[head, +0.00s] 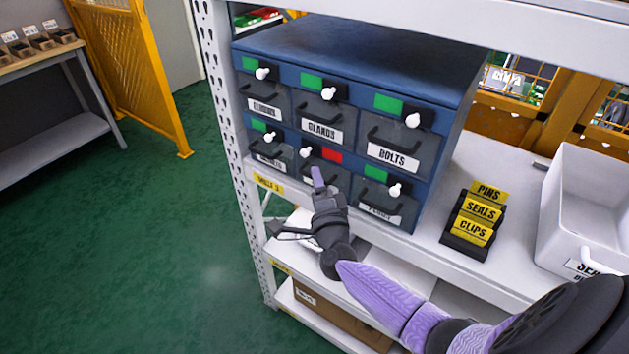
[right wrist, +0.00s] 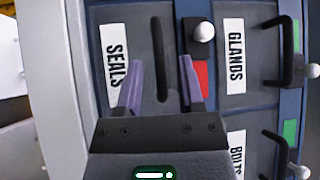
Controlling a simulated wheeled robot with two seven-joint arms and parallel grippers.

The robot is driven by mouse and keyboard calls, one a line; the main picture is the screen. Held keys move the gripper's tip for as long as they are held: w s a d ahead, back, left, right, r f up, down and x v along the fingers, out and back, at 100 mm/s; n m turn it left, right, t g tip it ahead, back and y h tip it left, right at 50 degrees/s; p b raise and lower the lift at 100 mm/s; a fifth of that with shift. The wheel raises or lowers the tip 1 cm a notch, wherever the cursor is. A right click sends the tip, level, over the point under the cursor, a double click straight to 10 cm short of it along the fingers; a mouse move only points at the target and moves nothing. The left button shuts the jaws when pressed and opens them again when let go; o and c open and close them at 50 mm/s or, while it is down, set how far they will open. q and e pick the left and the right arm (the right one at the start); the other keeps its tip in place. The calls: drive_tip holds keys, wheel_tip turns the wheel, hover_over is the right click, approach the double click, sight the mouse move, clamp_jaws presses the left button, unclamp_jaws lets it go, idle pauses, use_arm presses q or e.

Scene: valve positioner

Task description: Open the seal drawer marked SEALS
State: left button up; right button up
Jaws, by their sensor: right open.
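The SEALS drawer (right wrist: 135,25) is the middle one in the lower row of a blue cabinet. Its front is closed, with a dark bar handle (right wrist: 161,58). In the head view its red marker (head: 332,156) shows, with its white knob (head: 306,151) at the left end of the slot; my gripper hides its label there. My right gripper (head: 318,180) is open in front of this drawer. In the right wrist view its purple fingers (right wrist: 161,85) lie on either side of the handle, apart from it; how deep they reach I cannot tell. My left gripper is not in view.
The blue cabinet (head: 370,45) stands on a white shelf (head: 430,262). The other drawers, such as GLANDS (head: 322,130) and BOLTS (head: 392,157), show green markers. A sign stand (head: 472,225) and a white bin (head: 580,215) are to the right. A shelf post (head: 232,150) stands left.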

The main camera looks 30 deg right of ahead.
drive_tip(key=shift+w+d+r, duration=0.1)
drive_tip(key=shift+w+d, duration=0.15)
drive_tip(key=shift+w, duration=0.3)
clamp_jaws()
idle(1.0)
